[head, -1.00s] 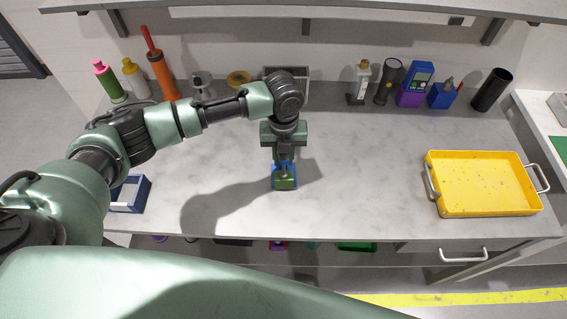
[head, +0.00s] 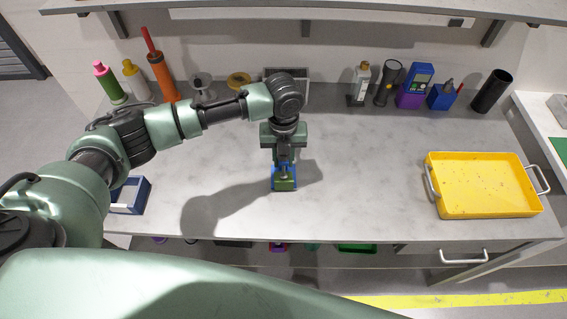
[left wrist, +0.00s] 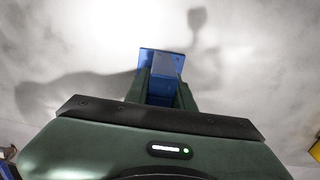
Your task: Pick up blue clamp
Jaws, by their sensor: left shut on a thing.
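The blue clamp (left wrist: 168,66) is between the fingers of my left gripper in the left wrist view, with its flat blue end showing beyond the fingertips. In the head view my left gripper (head: 284,181) points down at the middle of the worktop and is shut on the clamp. Only blue edges of the clamp (head: 273,185) show around the fingers. The fingers hide most of it. I cannot tell whether the clamp still touches the worktop. My right gripper is not in view.
The grey worktop (head: 360,190) is clear around the gripper. A yellow tray (head: 480,211) with handles stands at the right. A blue bin (head: 143,197) sits at the left edge. Bottles, a flashlight (head: 387,82) and other items line the back wall.

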